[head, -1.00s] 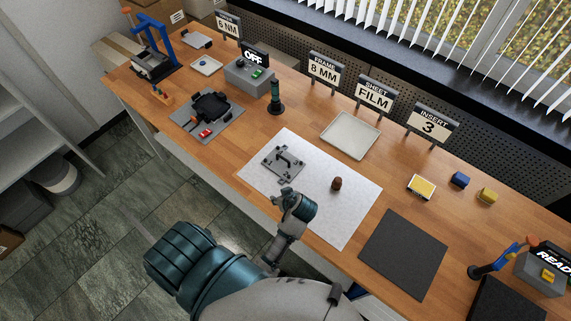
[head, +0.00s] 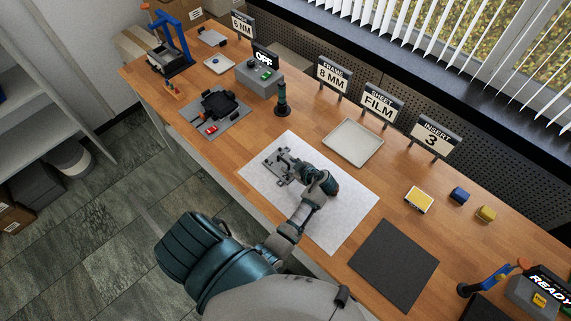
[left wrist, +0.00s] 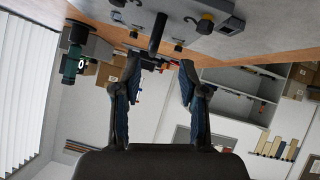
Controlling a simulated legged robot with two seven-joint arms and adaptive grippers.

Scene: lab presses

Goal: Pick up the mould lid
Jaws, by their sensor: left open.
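The mould lid is a grey metal plate (head: 273,170) with a raised handle, lying on a white sheet (head: 345,232) on the bench. My left gripper (head: 297,168) is at the lid's right side in the head view and covers part of it. In the left wrist view the lid (left wrist: 228,22) is at the top edge, with dark knobs and a dark bar (left wrist: 157,35) standing out from it. My left gripper (left wrist: 160,68) is open there, its fingers apart on either side of the bar's line, with nothing clearly held. My right gripper is not in view.
A dark mat (head: 395,266) lies to the right and a cream tray (head: 353,142) behind. A green-black cylinder (head: 282,100) and a grey mat with a black mould part (head: 217,105) stand to the left. Signs line the back edge. The white sheet's front is clear.

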